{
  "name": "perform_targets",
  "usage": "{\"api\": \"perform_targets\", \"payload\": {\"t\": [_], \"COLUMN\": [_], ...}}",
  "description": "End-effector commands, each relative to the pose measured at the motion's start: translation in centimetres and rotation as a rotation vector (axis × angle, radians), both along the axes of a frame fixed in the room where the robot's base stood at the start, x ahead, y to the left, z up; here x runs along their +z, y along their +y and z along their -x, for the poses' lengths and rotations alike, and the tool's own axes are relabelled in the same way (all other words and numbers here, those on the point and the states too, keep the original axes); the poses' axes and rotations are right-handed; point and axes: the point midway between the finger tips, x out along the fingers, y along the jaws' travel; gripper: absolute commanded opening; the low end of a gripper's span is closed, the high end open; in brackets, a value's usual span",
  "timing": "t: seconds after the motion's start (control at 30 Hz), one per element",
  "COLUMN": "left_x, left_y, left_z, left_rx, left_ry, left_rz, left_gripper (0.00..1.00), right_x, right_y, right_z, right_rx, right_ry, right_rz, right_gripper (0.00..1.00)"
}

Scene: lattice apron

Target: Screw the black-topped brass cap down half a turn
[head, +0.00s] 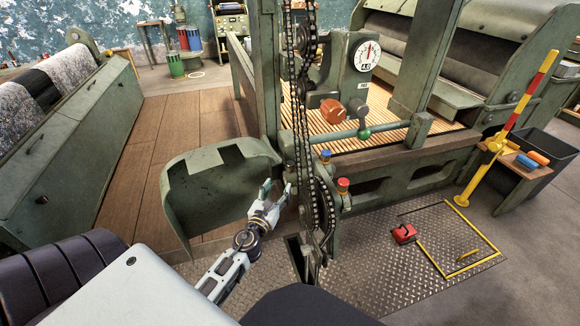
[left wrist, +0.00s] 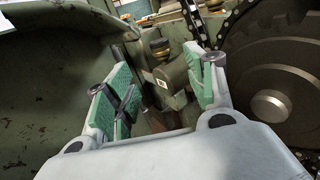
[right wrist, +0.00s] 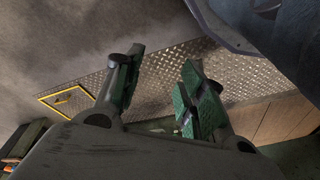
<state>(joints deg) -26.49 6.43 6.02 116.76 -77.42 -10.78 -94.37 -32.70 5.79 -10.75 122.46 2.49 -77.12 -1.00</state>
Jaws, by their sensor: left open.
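The black-topped brass cap (left wrist: 160,48) shows in the left wrist view, upright on a small green fitting (left wrist: 172,80) with a white label. My left gripper (left wrist: 162,78) is open, with its green-padded fingers on either side of this view of the fitting. The cap appears beyond the fingers, apart from them. In the head view my left gripper (head: 277,192) is beside the hanging chain; I cannot clearly make out the black-topped cap there. My right gripper (right wrist: 160,88) is open and empty above the floor in the right wrist view.
A blue-topped cap (head: 325,155) and a red-topped cap (head: 343,184) stand right of the chain (head: 304,110). A curved green guard (head: 215,195) is close left of my left gripper. A toothed wheel (left wrist: 275,65) is close on the right in the left wrist view.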

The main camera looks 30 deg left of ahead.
Motion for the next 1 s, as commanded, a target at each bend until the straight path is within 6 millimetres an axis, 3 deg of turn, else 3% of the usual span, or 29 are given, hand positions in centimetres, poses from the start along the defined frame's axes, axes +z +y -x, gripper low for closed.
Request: {"api": "perform_targets", "payload": {"t": [0.43, 1.0], "left_x": [0.0, 0.1], "left_y": [0.2, 1.2], "left_z": [-0.7, -5.0], "left_rx": [-0.001, -0.001], "left_ry": [0.000, -0.001], "left_rz": [0.002, 0.002], "left_gripper": [0.55, 0.55], "right_x": [-0.1, -0.9], "right_y": [0.0, -0.3], "right_z": [0.0, 0.2], "right_rx": [0.000, 0.000], "right_ry": [0.003, 0.018], "right_rz": [0.002, 0.011], "right_gripper": [0.40, 0.40]}}
